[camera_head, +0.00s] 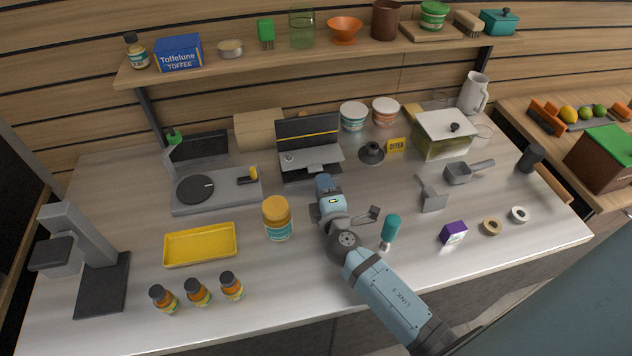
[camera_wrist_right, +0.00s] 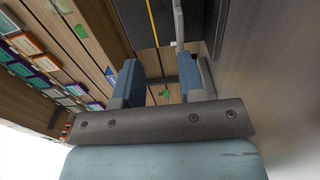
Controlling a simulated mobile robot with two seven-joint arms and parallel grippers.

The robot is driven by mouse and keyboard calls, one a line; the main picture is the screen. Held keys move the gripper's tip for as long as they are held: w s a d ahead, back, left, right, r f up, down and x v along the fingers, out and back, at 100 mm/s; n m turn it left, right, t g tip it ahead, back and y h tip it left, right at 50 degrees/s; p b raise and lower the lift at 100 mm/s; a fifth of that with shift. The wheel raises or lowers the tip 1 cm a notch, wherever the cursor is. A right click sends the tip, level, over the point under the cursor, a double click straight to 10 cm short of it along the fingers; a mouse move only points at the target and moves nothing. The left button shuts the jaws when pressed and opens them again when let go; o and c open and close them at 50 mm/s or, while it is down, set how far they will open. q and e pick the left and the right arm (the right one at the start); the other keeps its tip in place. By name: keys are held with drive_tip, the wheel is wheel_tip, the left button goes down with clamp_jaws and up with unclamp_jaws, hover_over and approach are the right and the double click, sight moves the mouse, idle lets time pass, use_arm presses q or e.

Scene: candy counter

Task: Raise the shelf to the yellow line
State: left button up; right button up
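A small stand with a dark back panel (camera_head: 307,129) is at the centre of the counter, and a yellow line crosses the panel. A light grey shelf (camera_head: 318,155) sits in front of the panel, below the line. In the right wrist view the yellow line (camera_wrist_right: 153,22) and the grey shelf edge (camera_wrist_right: 178,22) run side by side with a gap between them. My right gripper (camera_head: 324,182) is just in front of the stand. Its fingers are apart in the wrist view (camera_wrist_right: 162,82), with nothing seen held between them. My left gripper is out of view.
A turntable scale (camera_head: 218,190) is left of the stand, and a dark funnel (camera_head: 371,152) is to its right. An orange-lidded jar (camera_head: 277,218) stands left of my right arm, and a teal-handled tool (camera_head: 391,230) to its right.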

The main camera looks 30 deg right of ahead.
sight(316, 171)
wheel_tip(316, 171, down, 2)
drive_tip(key=shift+w+f+b, duration=0.15)
drive_tip(key=shift+f+b, duration=0.05)
drive_tip(key=shift+b, duration=0.2)
drive_tip(key=shift+w+d+f, duration=0.1)
drive_tip(key=shift+w+f, duration=0.15)
drive_tip(key=shift+w+d+r+p, duration=0.2)
drive_tip(key=shift+w+p, duration=0.05)
drive_tip(key=shift+w, duration=0.35)
drive_tip(key=shift+w+d+r+p, duration=0.15)
drive_tip(key=shift+w+r+p, duration=0.1)
drive_tip(key=shift+w, duration=0.35)
drive_tip(key=x, duration=0.4)
drive_tip(key=shift+f+p, duration=0.25)
drive_tip(key=shift+p, duration=0.05)
drive_tip(key=shift+w, duration=0.25)
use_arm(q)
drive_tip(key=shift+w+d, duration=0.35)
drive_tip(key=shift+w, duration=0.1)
use_arm(e)
drive_tip(key=shift+w+d, duration=0.1)
drive_tip(key=shift+w, duration=0.05)
clamp_jaws()
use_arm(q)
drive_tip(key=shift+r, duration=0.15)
